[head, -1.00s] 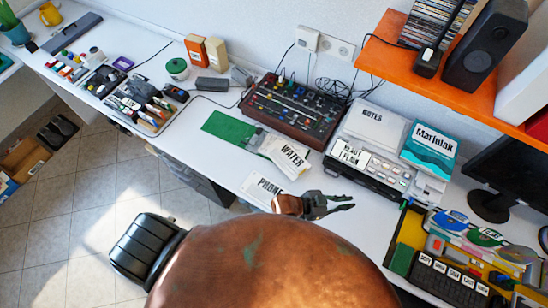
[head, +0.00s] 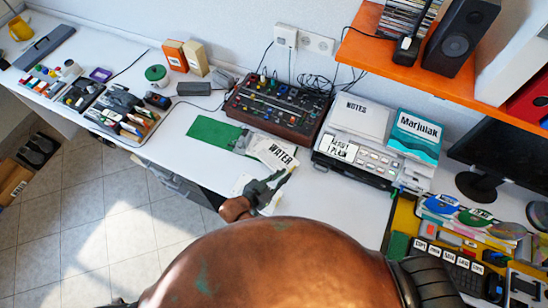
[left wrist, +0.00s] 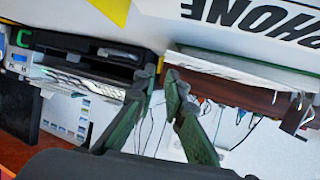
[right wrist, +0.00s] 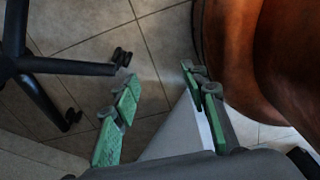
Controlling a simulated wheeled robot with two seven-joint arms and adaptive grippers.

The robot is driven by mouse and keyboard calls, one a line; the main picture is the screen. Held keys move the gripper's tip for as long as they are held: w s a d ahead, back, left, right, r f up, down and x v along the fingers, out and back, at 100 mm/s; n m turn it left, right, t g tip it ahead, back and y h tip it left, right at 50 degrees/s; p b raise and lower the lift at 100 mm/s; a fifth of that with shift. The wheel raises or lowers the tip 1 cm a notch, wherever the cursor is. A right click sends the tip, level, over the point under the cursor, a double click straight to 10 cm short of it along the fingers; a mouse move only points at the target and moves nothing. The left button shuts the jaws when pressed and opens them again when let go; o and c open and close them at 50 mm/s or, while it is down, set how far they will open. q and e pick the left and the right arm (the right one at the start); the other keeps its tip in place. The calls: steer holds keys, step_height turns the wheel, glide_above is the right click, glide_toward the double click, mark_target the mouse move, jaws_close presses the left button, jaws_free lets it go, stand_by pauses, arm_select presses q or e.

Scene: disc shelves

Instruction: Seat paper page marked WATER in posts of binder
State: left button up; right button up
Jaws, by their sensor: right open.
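The white page marked WATER (head: 278,152) lies at a slant on the table, at the right end of the open green binder (head: 212,131). Grey metal parts (head: 247,143) show between the green cover and the page; whether the page sits on the posts is too small to tell. My left gripper (head: 277,181) is over the table, in front of the WATER page and above a white page marked PHONE, which shows upside down in the left wrist view (left wrist: 258,18). Its fingers are a little apart and empty. My right gripper (right wrist: 158,78) is open and empty above the floor.
A mixer (head: 279,106) stands behind the page, and a grey machine (head: 365,155) with NOTES and Marjulak items stands to the right. A tray of pens (head: 120,113) is at the left. Bare white table (head: 340,205) lies right of my left gripper.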

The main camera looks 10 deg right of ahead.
mark_target(290, 171)
arm_select(q)
steer(key=x, duration=0.4)
jaws_close()
stand_by(0.4)
